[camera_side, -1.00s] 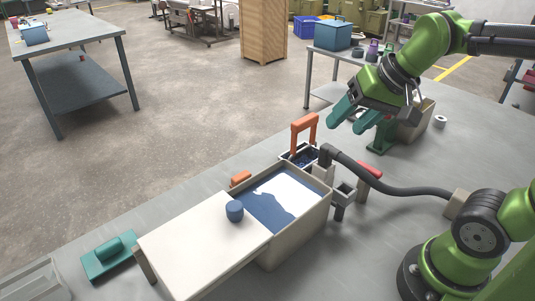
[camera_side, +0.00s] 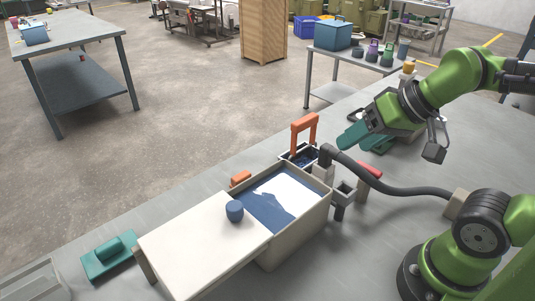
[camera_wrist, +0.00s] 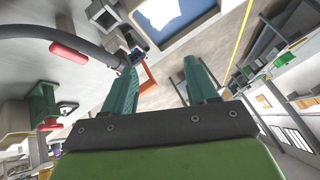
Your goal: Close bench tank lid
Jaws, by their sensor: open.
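The bench tank (camera_side: 296,232) is a beige box on the grey bench in the side view. Blue liquid (camera_side: 287,197) shows in its uncovered right part. The white sliding lid (camera_side: 195,248) extends out to the left of the tank, with a round blue knob (camera_side: 235,211) near its right edge. My gripper (camera_side: 345,139) is above and behind the tank's right end, clear of the lid and knob. It is empty. In the wrist view the two green fingers (camera_wrist: 162,92) are spread apart, and part of the tank with its blue liquid (camera_wrist: 165,12) shows at the top.
An orange-handled basket (camera_side: 304,135) stands behind the tank's right end. A black hose (camera_side: 400,190) and a red-handled valve (camera_side: 369,170) lie to its right. A teal block with a handle (camera_side: 108,257) sits left of the lid.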

